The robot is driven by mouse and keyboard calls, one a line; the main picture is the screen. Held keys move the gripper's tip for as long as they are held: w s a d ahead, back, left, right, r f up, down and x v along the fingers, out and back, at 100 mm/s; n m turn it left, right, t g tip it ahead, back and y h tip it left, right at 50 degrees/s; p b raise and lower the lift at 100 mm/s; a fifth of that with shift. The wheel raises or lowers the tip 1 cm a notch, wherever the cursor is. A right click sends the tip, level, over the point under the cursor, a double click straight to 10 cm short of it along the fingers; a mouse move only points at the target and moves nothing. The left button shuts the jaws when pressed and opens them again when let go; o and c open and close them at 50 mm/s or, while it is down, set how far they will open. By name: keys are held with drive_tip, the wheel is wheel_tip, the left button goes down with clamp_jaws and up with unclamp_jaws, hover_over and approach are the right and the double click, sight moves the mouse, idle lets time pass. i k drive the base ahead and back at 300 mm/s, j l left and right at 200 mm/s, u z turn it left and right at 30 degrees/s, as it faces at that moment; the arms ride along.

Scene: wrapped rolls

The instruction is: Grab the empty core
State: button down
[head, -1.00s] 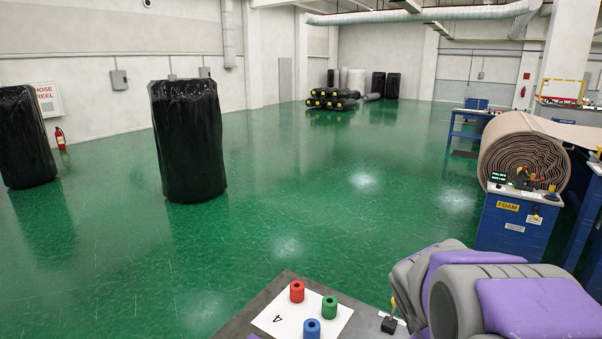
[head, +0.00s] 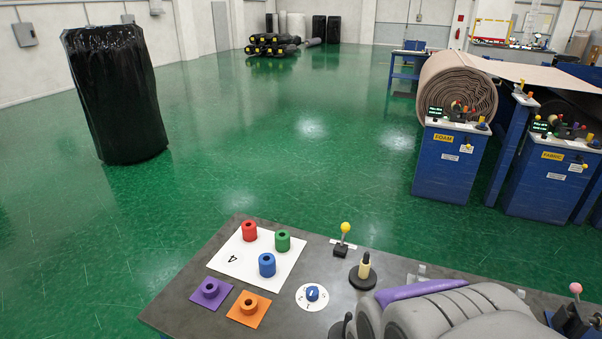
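I cannot pick out anything that is clearly an empty core. My grey and purple arm shows at the lower right, over the table. My gripper's fingers are not visible.
A dark table (head: 185,312) fills the bottom, with a yellow-knobbed lever (head: 345,238) and a blue knob (head: 312,293). A wrapped black roll (head: 117,95) stands left. Black rolls (head: 270,46) are stacked far back. Green floor between is open.

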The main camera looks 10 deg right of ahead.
sight(364, 270)
drive_tip(key=z, duration=0.6)
drive_tip(key=i+j+z, duration=0.1)
drive_tip(key=i+j, duration=0.05)
drive_tip(key=j, duration=0.1)
